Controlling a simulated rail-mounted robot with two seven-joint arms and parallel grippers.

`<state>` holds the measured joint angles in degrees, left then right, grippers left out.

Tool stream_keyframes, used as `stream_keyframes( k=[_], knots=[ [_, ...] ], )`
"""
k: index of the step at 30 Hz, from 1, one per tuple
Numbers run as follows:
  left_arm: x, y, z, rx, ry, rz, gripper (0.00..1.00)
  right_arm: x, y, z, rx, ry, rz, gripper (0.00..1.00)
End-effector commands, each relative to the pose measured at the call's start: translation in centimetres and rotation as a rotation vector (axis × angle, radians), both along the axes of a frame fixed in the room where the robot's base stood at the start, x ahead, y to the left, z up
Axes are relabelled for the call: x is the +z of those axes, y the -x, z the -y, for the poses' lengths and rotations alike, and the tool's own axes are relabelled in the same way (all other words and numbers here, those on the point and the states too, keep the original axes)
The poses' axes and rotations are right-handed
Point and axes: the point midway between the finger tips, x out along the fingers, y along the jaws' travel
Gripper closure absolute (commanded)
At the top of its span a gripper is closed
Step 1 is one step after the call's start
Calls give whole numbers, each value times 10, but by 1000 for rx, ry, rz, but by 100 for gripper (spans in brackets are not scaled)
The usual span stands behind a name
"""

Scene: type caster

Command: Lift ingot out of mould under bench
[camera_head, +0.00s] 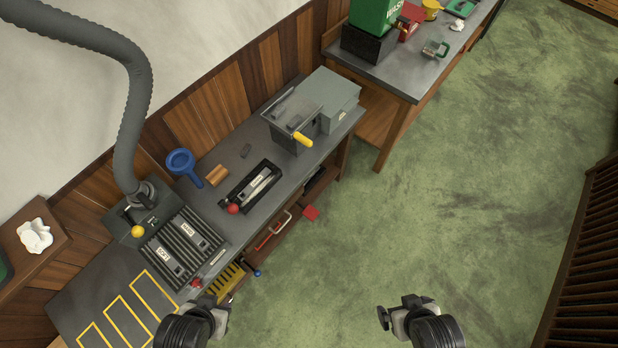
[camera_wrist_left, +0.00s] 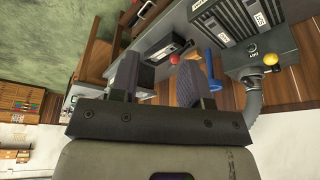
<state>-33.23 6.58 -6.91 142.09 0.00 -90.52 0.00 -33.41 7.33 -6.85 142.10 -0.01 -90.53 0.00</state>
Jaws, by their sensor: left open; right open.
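The bench (camera_head: 285,165) runs diagonally across the left half of the head view. I cannot tell which thing down there is the mould, and I cannot make out an ingot. My left gripper (camera_head: 207,302) is open and empty by the bench's near front edge. Its open fingers (camera_wrist_left: 160,78) also show in the left wrist view, with the bench beyond. My right gripper (camera_head: 402,306) is open and empty over the green floor.
On the bench top are a ribbed dark unit (camera_head: 181,247), a black tray with a pale bar (camera_head: 252,187), a blue ring-shaped piece (camera_head: 182,163) and a grey machine with a yellow handle (camera_head: 302,138). A grey hose (camera_head: 132,110) hangs at left.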

Motion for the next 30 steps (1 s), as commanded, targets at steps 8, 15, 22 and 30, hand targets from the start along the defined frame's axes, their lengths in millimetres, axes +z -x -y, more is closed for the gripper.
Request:
stream_keyframes(
  k=[8,15,22,30],
  knots=[
    [0,0,-1,-1,-3,-1,57,0,0,-2,-4,-8,0,0],
    [0,0,-3,-5,-9,-1,54,0,-1,-4,-7,-12,1,0],
    [0,0,-3,-6,-11,0,32,1,-1,-4,-7,-12,2,0],
    [0,0,-2,-4,-8,0,32,1,-1,-3,-5,-8,3,0]
  ],
)
